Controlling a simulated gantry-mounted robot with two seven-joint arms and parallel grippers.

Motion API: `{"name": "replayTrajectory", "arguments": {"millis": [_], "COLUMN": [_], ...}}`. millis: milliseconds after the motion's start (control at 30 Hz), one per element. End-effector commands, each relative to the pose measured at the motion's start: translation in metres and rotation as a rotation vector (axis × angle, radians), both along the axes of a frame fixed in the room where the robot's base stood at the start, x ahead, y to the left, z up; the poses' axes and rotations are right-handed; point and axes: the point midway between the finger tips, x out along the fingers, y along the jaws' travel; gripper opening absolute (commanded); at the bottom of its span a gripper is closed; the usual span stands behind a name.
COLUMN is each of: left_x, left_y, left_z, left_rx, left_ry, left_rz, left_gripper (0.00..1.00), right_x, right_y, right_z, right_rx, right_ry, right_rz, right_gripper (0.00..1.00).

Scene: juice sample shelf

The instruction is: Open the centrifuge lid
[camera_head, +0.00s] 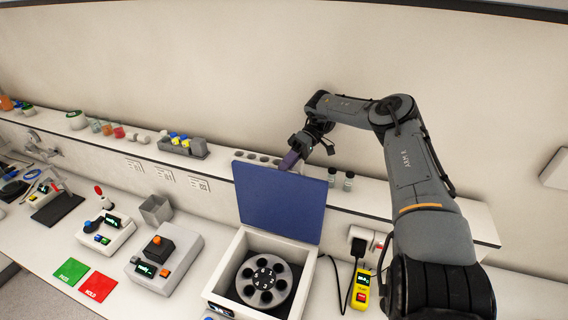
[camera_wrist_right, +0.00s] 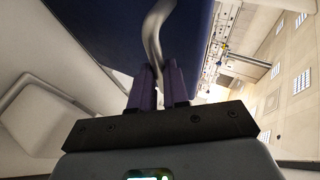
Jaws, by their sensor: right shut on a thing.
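The centrifuge (camera_head: 222,277) is a white box on the bench, with a grey round rotor (camera_head: 266,281) showing inside. Its blue lid (camera_head: 279,200) stands raised, roughly upright, at the back of the box. My right gripper (camera_head: 290,160) is at the lid's top edge. In the right wrist view, the purple fingers of my right gripper (camera_wrist_right: 160,88) are shut on a curved metal handle (camera_wrist_right: 154,35) on the blue lid (camera_wrist_right: 100,25). In the head view the handle is hidden. My left gripper is in neither view.
A yellow handheld device (camera_head: 361,290) with a cable is right of the centrifuge. A grey instrument (camera_head: 165,262) and green and red mats (camera_head: 98,286) are to the left. A shelf (camera_head: 400,217) with vials (camera_head: 348,181) runs behind the lid.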

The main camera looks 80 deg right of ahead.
Motion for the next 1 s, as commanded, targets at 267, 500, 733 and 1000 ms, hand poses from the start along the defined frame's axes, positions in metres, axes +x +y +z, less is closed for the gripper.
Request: {"name": "replayTrajectory", "arguments": {"millis": [267, 500, 733, 1000], "left_x": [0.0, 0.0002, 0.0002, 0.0], "left_y": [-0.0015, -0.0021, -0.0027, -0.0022], "left_z": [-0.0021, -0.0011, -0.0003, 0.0], "left_rx": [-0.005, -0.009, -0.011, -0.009], "left_ry": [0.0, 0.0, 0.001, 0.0], "left_rz": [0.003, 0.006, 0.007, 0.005], "left_gripper": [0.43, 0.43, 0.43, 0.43], "right_x": [-0.0056, -0.0049, -0.004, -0.0033], "right_y": [0.0024, 0.0016, 0.001, 0.0007], "right_z": [-0.0163, -0.0134, -0.0107, -0.0088], "right_rx": [0.0, -0.001, -0.001, -0.003], "right_ry": [0.025, 0.023, 0.02, 0.016], "right_rz": [0.002, 0.0, -0.001, -0.002], "right_gripper": [0.26, 0.4, 0.4, 0.4]}}
